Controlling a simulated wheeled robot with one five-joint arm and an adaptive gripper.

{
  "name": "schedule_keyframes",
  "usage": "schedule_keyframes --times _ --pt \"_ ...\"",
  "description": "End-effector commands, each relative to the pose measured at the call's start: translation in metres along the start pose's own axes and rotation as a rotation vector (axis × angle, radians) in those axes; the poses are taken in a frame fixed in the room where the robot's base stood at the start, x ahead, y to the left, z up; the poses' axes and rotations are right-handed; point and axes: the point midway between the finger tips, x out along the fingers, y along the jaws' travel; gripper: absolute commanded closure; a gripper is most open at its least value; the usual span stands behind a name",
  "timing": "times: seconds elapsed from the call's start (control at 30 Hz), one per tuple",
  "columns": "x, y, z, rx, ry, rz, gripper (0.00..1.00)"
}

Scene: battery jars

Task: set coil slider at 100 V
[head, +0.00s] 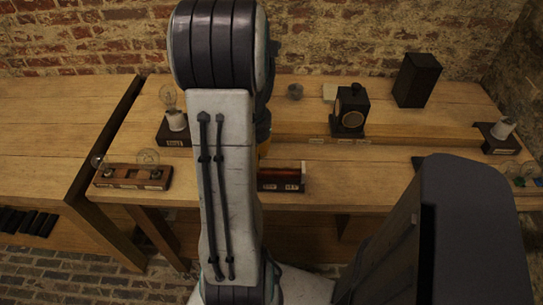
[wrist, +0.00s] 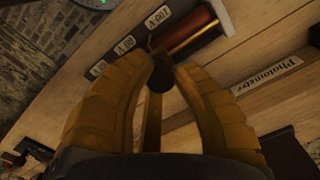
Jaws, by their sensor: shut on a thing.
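The coil (wrist: 188,32) is a reddish-brown winding with a pale end piece, at the top of the wrist view. In the head view the coil (head: 283,171) shows partly, right of my arm, which hides its left part. A row of labels reading 60 V, 80 V and 100 V (wrist: 158,17) runs along its base. My gripper (wrist: 160,75) is shut on the dark round slider knob (wrist: 160,79), between its yellow fingertips. The knob is near the 80 V to 100 V stretch; the exact pointer position is not clear. The fingertips are mostly hidden in the head view.
A Photometer label (wrist: 267,76) is on the wooden bench right of my gripper. A black lamp box (head: 350,111) and a dark block (head: 416,80) stand further back. Bulb stands (head: 175,128) and a bulb board (head: 132,177) are left of my arm.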

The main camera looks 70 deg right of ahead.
Motion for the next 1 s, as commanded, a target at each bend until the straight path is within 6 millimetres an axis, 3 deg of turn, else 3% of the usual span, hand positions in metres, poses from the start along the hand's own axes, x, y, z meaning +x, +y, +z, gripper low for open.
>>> schedule_keyframes --times 0.2,0.5,0.53,0.8,1.0 --pt "0.002 -0.018 0.009 -0.001 -0.003 0.001 1.00" --pt "0.002 -0.018 0.010 0.001 -0.005 0.002 1.00" --pt "0.002 -0.018 0.010 0.001 -0.005 0.002 0.74" --pt "0.001 -0.019 0.009 0.001 -0.003 0.001 0.50" --pt "0.001 -0.019 0.009 0.001 -0.002 0.001 0.49"
